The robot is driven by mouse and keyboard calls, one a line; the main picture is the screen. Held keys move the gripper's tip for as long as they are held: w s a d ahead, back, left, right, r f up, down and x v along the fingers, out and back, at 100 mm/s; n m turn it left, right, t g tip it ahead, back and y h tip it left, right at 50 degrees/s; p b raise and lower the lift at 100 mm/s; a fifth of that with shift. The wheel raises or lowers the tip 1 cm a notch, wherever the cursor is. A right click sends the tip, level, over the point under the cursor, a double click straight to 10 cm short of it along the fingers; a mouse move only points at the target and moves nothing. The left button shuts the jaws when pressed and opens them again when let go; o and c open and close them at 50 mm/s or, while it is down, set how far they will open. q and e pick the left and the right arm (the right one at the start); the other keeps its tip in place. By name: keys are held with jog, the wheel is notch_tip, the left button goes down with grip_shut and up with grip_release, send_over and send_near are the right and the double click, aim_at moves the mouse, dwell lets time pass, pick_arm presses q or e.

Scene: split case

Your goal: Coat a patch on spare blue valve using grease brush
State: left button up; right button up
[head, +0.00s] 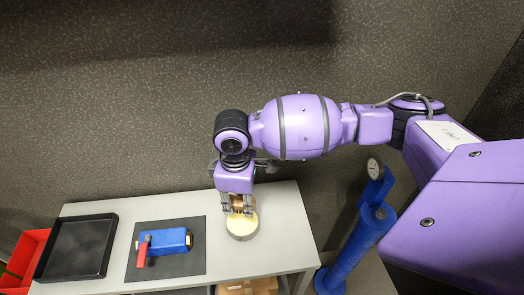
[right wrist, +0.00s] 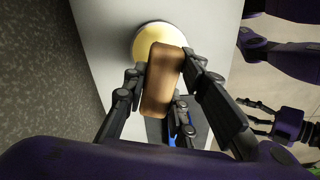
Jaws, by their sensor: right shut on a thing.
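The blue valve (head: 168,243) lies on a dark mat (head: 192,268) on the table, with its red handle (head: 142,250) toward the left. My right gripper (head: 237,212) is right of it, shut on the brown block-shaped handle of the grease brush, which shows in the right wrist view (right wrist: 162,82). The brush is over a round tin with a pale yellow top (head: 243,226); its lower end is hidden, so I cannot tell whether it touches. A bit of blue shows behind the fingers in the wrist view. My left gripper (right wrist: 252,115) shows small there, fingers apart, seemingly empty.
A black tray (head: 108,262) and a red bin (head: 30,245) are at the left. A blue post with a round gauge (head: 374,168) stands right of the table. A cardboard box (head: 262,287) is beneath the tabletop. The table's right end (head: 285,235) is bare.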

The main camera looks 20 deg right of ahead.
aim_at(242, 210)
jog(key=shift+d+f, duration=0.3)
jog(key=shift+f, duration=0.1)
jog(key=shift+s+f+b, duration=0.1)
jog(key=shift+f+b, duration=0.3)
notch_tip(242, 210, down, 3)
jog(key=shift+a+r+b, duration=0.1)
jog(key=shift+a+b, duration=0.05)
jog(key=shift+b, duration=0.65)
jog(key=shift+f+b, duration=0.45)
jog(key=shift+f, duration=0.3)
pick_arm(q)
jog(key=f, duration=0.1)
jog(key=s+f, duration=0.1)
jog(key=shift+a+f, duration=0.25)
jog(key=shift+f, duration=0.05)
jog(key=shift+f, duration=0.1)
jog(key=shift+s+f, duration=0.25)
jog(key=shift+s, duration=0.2)
